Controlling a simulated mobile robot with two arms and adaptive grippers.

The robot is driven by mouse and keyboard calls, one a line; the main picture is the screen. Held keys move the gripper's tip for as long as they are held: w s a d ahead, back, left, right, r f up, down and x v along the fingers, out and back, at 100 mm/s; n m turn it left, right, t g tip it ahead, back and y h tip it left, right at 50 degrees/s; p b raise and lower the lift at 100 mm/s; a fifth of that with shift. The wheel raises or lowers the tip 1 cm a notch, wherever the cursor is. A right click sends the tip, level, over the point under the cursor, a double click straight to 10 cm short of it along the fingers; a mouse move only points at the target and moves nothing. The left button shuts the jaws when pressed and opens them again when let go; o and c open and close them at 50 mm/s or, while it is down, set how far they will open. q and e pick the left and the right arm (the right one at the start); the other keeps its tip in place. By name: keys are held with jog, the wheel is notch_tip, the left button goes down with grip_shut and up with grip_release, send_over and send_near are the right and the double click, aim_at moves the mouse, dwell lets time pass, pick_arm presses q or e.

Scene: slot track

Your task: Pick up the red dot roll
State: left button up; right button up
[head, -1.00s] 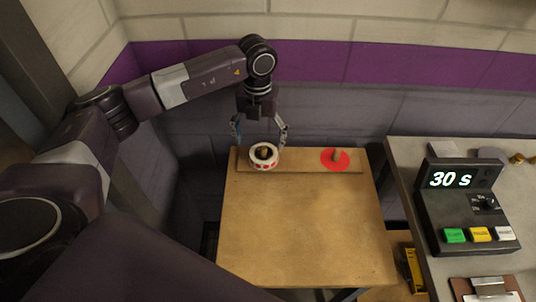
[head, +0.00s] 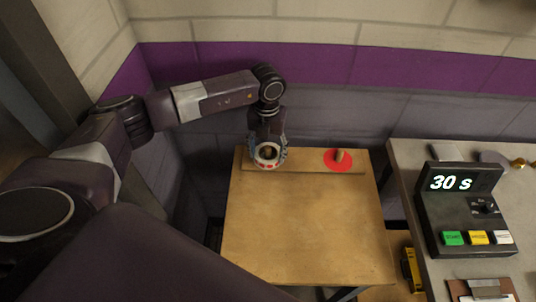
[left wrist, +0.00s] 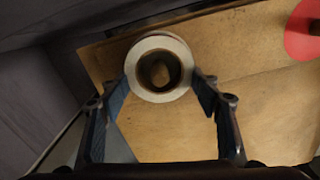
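The red dot roll (head: 267,163), a white ring with red dots on its side, sits around a wooden peg at the left end of the wooden board at the table's back edge. It also shows from above in the left wrist view (left wrist: 172,92), with the peg inside its hole. My left gripper (head: 268,152) points down over it, with one finger on each side. In the left wrist view its fingertips (left wrist: 160,86) meet the roll's left and right edges, so it looks shut on the roll. My right gripper is not in view.
A second peg (head: 340,155) stands at the board's right over a red disc (head: 332,164). The wooden table (head: 305,225) is otherwise bare. A grey counter (head: 408,165) with a timer box (head: 462,210) reading 30 s stands at right. A wall is close behind.

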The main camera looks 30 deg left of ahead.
pick_arm(q)
jog(key=c, duration=0.4)
jog(key=shift+o, duration=0.2)
jog(key=shift+r, duration=0.1)
